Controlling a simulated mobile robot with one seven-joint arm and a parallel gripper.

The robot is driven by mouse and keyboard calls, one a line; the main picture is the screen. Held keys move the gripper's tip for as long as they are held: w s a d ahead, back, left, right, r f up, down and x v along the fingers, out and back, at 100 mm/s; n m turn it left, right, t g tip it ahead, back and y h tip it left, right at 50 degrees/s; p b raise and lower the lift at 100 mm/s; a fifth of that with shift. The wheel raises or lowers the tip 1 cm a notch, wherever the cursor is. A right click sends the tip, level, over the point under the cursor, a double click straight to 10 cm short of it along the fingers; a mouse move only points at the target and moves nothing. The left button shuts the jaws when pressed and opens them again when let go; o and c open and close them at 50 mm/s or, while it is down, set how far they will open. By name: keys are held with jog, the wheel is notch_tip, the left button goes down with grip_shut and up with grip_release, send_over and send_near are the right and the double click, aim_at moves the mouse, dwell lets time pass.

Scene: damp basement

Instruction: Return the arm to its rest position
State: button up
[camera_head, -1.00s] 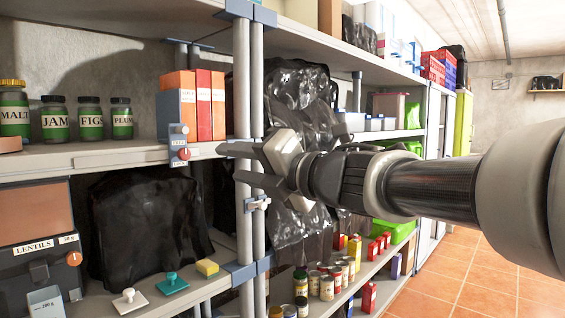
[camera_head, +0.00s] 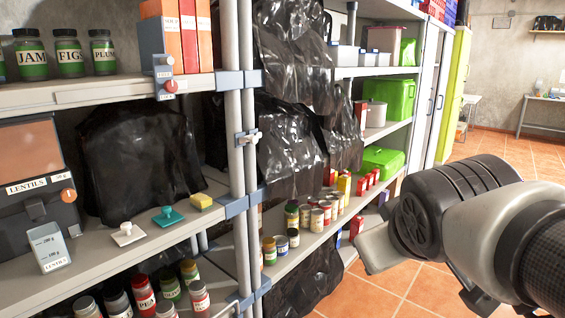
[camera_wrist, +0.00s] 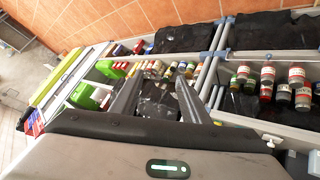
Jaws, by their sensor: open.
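My arm comes in from the lower right of the head view. My gripper (camera_head: 376,246) is at its end, in front of the shelves and over the tiled floor, seen only in part. In the wrist view both fingers of my gripper (camera_wrist: 158,84) show, spread apart with nothing held between them. They stand clear of the shelf goods.
Grey shelving (camera_head: 120,92) fills the left and middle, with jars (camera_head: 69,54), black plastic sheeting (camera_head: 290,60), several cans (camera_head: 317,219) and green bins (camera_head: 397,100). A lentils dispenser (camera_head: 35,180) stands at left. Tiled floor (camera_head: 490,150) is open at right.

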jog(key=s+a+f+m+g+y, duration=0.1)
jog(key=s+a+f+m+g, duration=0.2)
jog(key=s+f, duration=0.4)
notch_tip(320, 180, up, 24)
jog(key=s+p, duration=0.2)
jog(key=p, duration=2.1)
jog(key=shift+d+m+g+y+p, duration=0.2)
jog(key=shift+m+g+y+p, duration=0.1)
jog(key=shift+m+p, duration=0.1)
